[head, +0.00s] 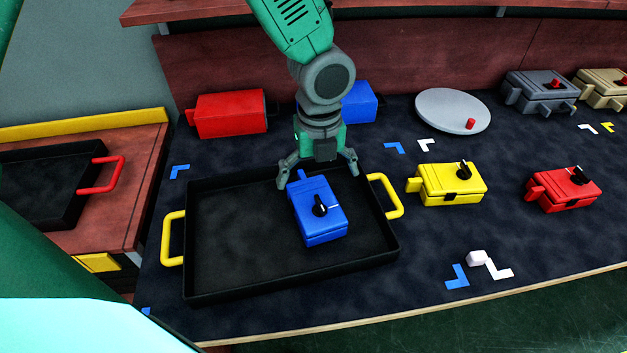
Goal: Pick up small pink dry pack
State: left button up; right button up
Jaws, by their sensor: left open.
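My left gripper (318,172) is over the back of the tray, fingers spread and pointing down. It is at the far end of a blue box (321,221) with a black knob, which sits in the tray. The gripper is well left of and behind the pale block. My right gripper is not in view.
The black tray (225,286) has yellow handles. A yellow box (455,189) and a red box (563,193) stand behind the block. A round grey disc (446,110) and several boxes line the back. Table around the block is clear except flat corner marks.

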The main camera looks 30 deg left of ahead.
aim_at(479, 257)
jog(key=k, duration=1)
